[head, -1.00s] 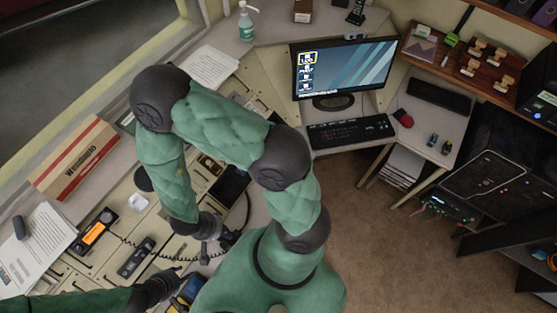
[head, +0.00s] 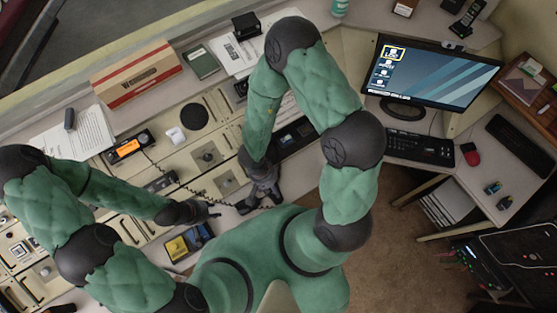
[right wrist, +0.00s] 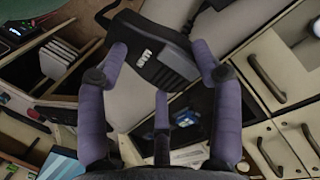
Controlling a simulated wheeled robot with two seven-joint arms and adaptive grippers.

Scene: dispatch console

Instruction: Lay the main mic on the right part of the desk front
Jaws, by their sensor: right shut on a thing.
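The main mic is a black hand mic (right wrist: 150,48) with a pale grey label, held between the purple-grey fingers of my right gripper (right wrist: 160,62) in the right wrist view. In the head view, my right gripper (head: 262,195) is low over the near edge of the console desk (head: 222,184), with the dark mic (head: 243,208) partly hidden at its tip. A coiled cord runs left from there toward a radio with an orange display (head: 126,149). My left gripper (head: 207,212) is near the desk front, left of the mic; its finger opening is too small to judge.
A yellow and blue device (head: 188,243) lies near the front edge below my left gripper. A keyboard (head: 420,146) and monitor (head: 432,73) stand right.

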